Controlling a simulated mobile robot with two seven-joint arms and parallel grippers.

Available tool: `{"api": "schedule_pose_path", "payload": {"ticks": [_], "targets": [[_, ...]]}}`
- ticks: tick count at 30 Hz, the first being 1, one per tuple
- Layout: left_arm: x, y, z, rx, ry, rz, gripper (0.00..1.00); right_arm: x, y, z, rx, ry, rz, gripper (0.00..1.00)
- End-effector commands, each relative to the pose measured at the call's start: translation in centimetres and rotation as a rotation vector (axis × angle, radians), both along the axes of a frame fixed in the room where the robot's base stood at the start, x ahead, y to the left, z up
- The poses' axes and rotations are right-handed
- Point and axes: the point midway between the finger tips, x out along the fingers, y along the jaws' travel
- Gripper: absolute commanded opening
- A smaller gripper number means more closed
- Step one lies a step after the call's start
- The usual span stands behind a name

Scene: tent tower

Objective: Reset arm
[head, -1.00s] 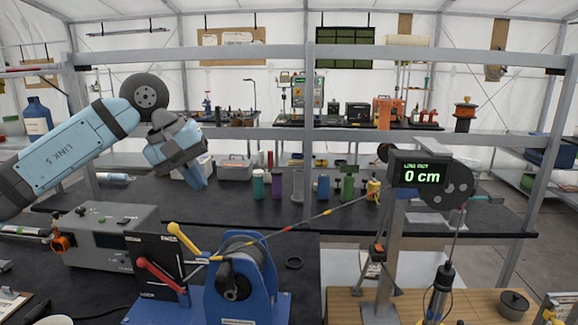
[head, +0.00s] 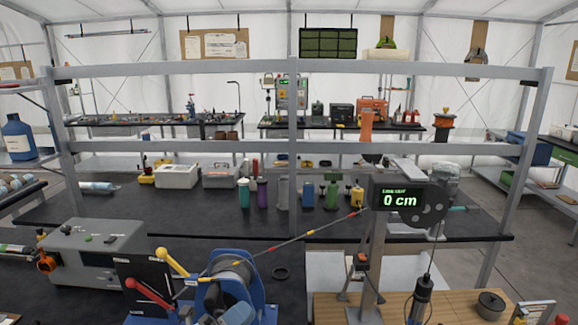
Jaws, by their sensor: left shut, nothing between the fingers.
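I see neither of my grippers nor any link of my arms in the head view now. The blue winch (head: 236,298) stands at the bottom, beside a dark panel with a red-handled lever (head: 150,293) and a yellow-handled lever (head: 173,262). A line with coloured marks runs from the winch up to the right, to the pulley counter. The counter's display (head: 400,198) reads 0 cm.
A grey control box (head: 90,255) stands at the left. Several coloured cylinders, among them a purple one (head: 262,193), stand on the dark bench behind. A dark probe (head: 421,298) hangs over the wooden board (head: 330,305). Grey rails (head: 220,146) cross the view.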

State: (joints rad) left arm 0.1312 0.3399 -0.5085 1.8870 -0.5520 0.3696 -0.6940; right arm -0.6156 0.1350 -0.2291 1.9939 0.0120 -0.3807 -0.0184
Motion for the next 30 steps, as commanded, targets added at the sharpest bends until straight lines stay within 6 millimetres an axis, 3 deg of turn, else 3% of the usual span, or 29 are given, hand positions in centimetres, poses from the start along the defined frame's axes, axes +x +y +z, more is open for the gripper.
{"api": "schedule_pose_path", "payload": {"ticks": [5, 8, 12, 15, 18, 21, 30], "targets": [[-2.9, 3.8, -8.0, -0.319, 0.572, 0.122, 0.00, 0.0, -0.1, 1.4, -0.002, -0.001, 0.000, 0.00], [-5.8, 6.0, -13.2, -0.510, 0.879, 0.206, 0.00, 0.0, -0.1, 2.0, -0.003, -0.003, 0.000, 0.00], [-11.7, 8.6, -19.8, -0.767, 1.262, 0.337, 0.00, 0.0, -0.1, 2.8, -0.003, -0.006, 0.000, 0.00], [-15.9, 9.8, -23.2, -0.920, 1.464, 0.423, 0.00, -0.1, -0.1, 3.2, -0.004, -0.006, 0.000, 0.00], [-19.0, 10.5, -25.3, -1.022, 1.592, 0.487, 0.00, -0.1, -0.1, 3.4, -0.004, -0.006, 0.000, 0.00], [-20.7, 10.8, -26.3, -1.077, 1.655, 0.520, 0.00, -0.1, -0.2, 3.5, -0.005, -0.007, -0.001, 0.00], [-21.1, 10.9, -26.6, -1.092, 1.673, 0.530, 0.00, -0.1, -0.2, 3.4, -0.005, -0.006, -0.001, 0.00]]}}
